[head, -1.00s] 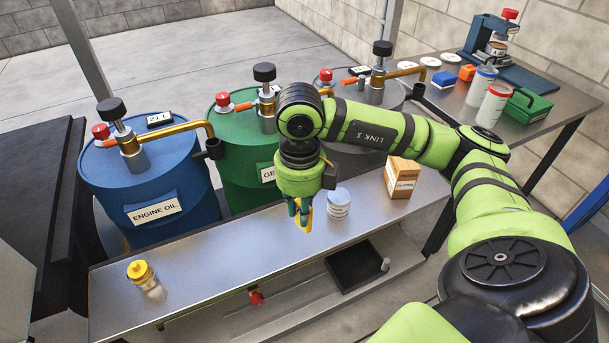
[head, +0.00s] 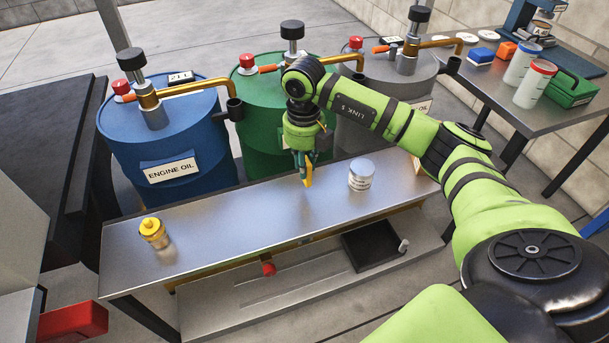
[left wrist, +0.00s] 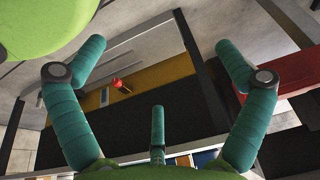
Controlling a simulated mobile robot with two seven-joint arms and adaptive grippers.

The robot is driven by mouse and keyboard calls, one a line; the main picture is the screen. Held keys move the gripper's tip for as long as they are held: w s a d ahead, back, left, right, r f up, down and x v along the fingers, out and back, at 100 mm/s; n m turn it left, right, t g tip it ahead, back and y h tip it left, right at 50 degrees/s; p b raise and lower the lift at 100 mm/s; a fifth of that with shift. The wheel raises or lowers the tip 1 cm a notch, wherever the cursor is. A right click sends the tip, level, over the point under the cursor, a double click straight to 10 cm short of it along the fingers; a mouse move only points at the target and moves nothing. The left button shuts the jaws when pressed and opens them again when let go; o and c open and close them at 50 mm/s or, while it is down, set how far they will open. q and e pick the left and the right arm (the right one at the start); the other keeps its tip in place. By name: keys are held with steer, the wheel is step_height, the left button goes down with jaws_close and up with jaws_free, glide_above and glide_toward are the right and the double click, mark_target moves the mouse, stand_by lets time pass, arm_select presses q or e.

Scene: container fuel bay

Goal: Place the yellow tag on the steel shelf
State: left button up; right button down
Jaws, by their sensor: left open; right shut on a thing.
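The yellow tag (head: 308,176) is held in my right gripper (head: 304,170), which is shut on it and points down. In the head view the tag hangs over the steel shelf (head: 215,225), left of a white-lidded tub; I cannot tell whether it touches the surface. The shelf is a long bright metal top in front of the drums. My left gripper (left wrist: 150,85) shows only in the left wrist view. Its teal fingers are spread wide with nothing between them.
On the shelf stand a yellow-capped bottle (head: 153,232) at the left and the white-lidded tub (head: 361,174). Blue (head: 165,150), green (head: 262,110) and grey drums with pumps stand behind. A black tray (head: 371,246) sits lower down. The shelf between bottle and tub is clear.

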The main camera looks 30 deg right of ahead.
mark_target(304, 182)
step_height(304, 182, down, 4)
steer(key=shift+r+b, duration=0.15)
steer(key=shift+b, duration=0.3)
arm_select(q)
steer(key=shift+w+d+r+t, duration=0.1)
steer(key=shift+w+r+t, duration=0.15)
steer(key=shift+r, duration=0.3)
steer(key=shift+w+d+r+t, duration=0.1)
steer(key=shift+r+t, duration=0.15)
steer(key=shift+r, duration=0.3)
steer(key=shift+w, duration=0.15)
arm_select(e)
steer(key=shift+f, duration=0.2)
steer(key=c, duration=1.1)
jaws_free()
arm_select(q)
steer(key=shift+w+d+r, duration=0.1)
steer(key=shift+w, duration=0.15)
steer(key=shift+s, duration=0.1)
arm_select(e)
steer(key=shift+r, duration=0.15)
